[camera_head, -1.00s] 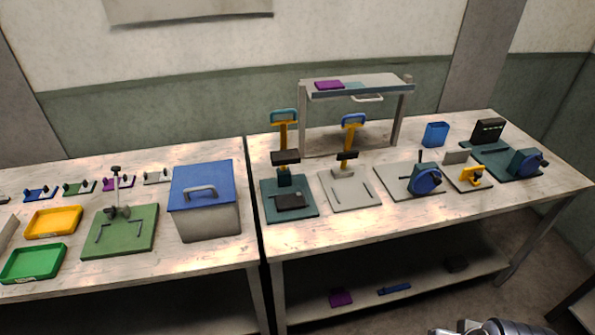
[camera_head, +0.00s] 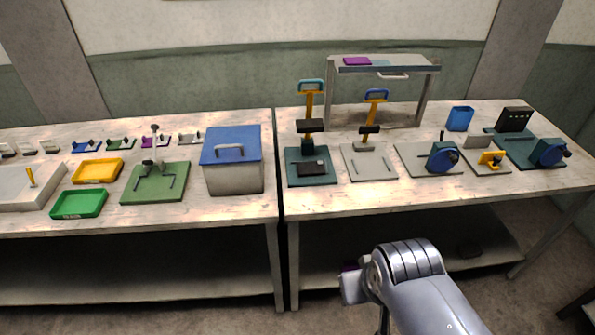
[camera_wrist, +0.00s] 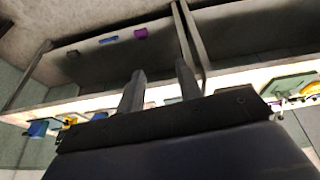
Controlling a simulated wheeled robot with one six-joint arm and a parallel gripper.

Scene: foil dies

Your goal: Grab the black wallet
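A flat black piece like a wallet (camera_head: 312,168) lies on the teal base of the left press, on the right bench. A small dark item (camera_head: 469,250) lies at the right of the lower shelf; it also shows in the wrist view (camera_wrist: 72,53). It is too dim to tell whether it is a wallet. My gripper (camera_wrist: 160,68) has its two fingers apart with nothing between them. It is in front of the right bench, apart from both dark items. In the head view my arm hides its fingers.
The lower shelf also holds a purple item (camera_wrist: 141,33) and a blue item (camera_wrist: 109,40). A blue-lidded box (camera_head: 232,170) is on the left bench. Floor in front is clear.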

